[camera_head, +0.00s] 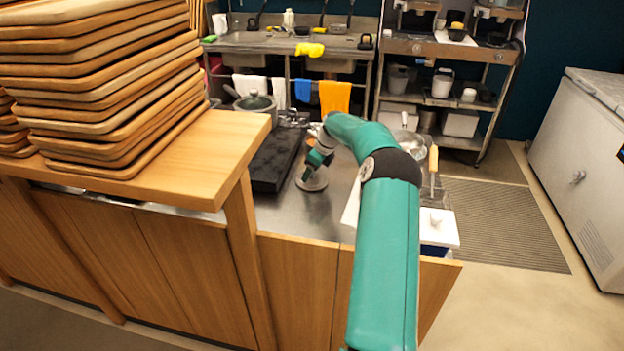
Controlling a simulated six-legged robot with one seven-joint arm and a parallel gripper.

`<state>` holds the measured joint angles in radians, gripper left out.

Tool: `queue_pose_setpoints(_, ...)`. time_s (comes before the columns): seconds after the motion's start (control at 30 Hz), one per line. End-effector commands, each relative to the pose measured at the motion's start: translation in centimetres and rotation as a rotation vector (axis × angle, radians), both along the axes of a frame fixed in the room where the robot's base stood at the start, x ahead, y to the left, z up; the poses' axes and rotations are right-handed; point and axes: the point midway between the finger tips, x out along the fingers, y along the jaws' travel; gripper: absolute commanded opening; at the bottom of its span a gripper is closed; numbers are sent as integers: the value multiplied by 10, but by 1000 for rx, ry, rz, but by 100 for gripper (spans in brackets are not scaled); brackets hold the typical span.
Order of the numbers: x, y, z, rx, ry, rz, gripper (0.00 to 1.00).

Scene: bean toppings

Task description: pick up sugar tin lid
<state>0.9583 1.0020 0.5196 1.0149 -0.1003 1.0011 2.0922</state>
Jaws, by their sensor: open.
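My green arm reaches over the counter, and my gripper (307,176) points down at a small round grey disc (313,184) on the steel counter top. The disc looks like the sugar tin lid, but it is too small in the picture to be sure. My gripper is open, with its fingertips just above or at the disc. I cannot tell whether they touch it. My gripper hides part of the disc, and what is under it cannot be made out.
A black slab (272,162) lies left of the disc. A pot (256,106) stands behind it. A white lidded box (436,230) stands at the counter's right end, beside my arm. Stacked wooden trays (110,90) fill the left on a raised wooden shelf (190,165).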

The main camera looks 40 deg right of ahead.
Motion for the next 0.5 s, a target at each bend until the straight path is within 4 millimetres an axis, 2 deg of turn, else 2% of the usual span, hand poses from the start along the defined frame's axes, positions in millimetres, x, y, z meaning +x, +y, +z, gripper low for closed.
queue_pose_setpoints(0.1,0,0,0,0,0,0,57)
queue_pose_setpoints(0.33,0,0,0,0,1,0,12)
queue_pose_setpoints(0.5,-1,0,0,0,1,0,10)
